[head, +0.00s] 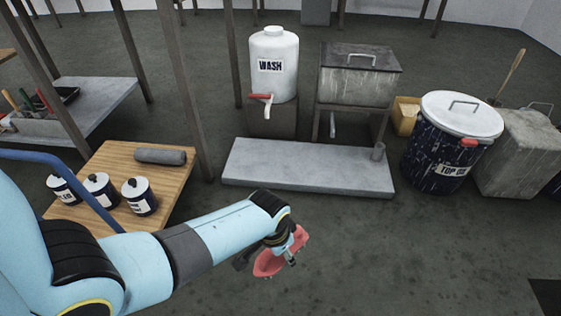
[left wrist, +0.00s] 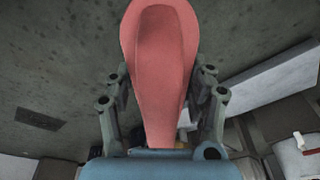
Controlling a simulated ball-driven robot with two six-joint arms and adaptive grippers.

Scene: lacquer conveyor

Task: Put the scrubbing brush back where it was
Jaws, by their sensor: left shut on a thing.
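My left gripper (head: 284,252) is shut on a salmon-red thing (head: 267,265), held in the air over the floor in front of the grey slab. I take it for the scrubbing brush; no bristles show. In the left wrist view the red thing (left wrist: 160,55) has a broad rounded end and narrows toward the wrist. The fingers of the left gripper (left wrist: 160,92) stand on both sides of it. In the head view the gripper hides part of it. My right gripper is in neither view.
A low grey slab (head: 300,175) lies ahead, below a WASH tank (head: 273,70) and a lidded grey metal box (head: 355,85). A TOP drum (head: 445,145) stands right. A wooden table (head: 185,192) at left holds several cans and a grey roll (head: 160,156). Floor right of my gripper is clear.

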